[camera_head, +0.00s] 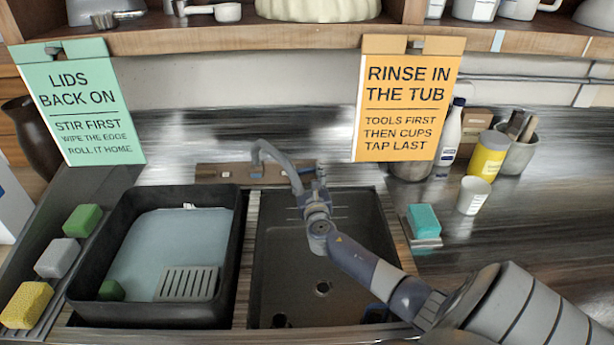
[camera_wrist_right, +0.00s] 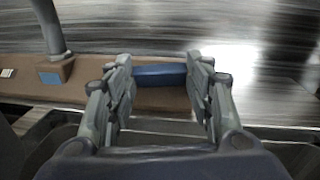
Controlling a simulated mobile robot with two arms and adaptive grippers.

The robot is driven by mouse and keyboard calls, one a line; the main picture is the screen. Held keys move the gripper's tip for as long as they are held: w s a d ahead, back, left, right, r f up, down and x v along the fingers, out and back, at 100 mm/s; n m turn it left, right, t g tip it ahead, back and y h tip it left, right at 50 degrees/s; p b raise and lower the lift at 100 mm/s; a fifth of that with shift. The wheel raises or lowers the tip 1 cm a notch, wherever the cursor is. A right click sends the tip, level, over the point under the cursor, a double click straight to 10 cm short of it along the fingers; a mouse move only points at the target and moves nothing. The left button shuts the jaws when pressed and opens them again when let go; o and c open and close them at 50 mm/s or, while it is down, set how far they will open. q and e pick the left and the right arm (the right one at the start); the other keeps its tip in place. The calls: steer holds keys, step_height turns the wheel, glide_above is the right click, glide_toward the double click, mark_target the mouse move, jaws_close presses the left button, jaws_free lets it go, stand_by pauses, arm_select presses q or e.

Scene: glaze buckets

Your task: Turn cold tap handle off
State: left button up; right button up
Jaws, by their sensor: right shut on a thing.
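The grey tap spout (camera_head: 275,160) arches over the right basin from a brown base (camera_head: 222,172) behind the sinks; its foot also shows in the right wrist view (camera_wrist_right: 50,28). The cold tap handle (camera_wrist_right: 158,75) is a blue bar at the right part of that base. My right gripper (camera_head: 319,182) reaches over the right basin to the base. In the wrist view its two fingers (camera_wrist_right: 160,92) stand on either side of the blue handle and are shut on it. In the head view the gripper mostly hides the handle. My left gripper is not in view.
A black tub (camera_head: 75,290) with pale water and a grey rack stands left of the right basin (camera_head: 290,270). Sponges lie at far left; a teal sponge (camera_head: 423,219) and white cup (camera_head: 473,196) stand right. An orange sign (camera_head: 408,100) hangs above the gripper's right.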

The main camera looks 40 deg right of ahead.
steer(key=shift+w+a+m+g+h, duration=0.15)
steer(key=shift+m+g+h, duration=0.65)
steer(key=shift+m, duration=0.5)
steer(key=o, duration=1.1)
steer(key=shift+c, duration=0.2)
steer(key=v, duration=1.2)
steer(key=shift+f, duration=0.2)
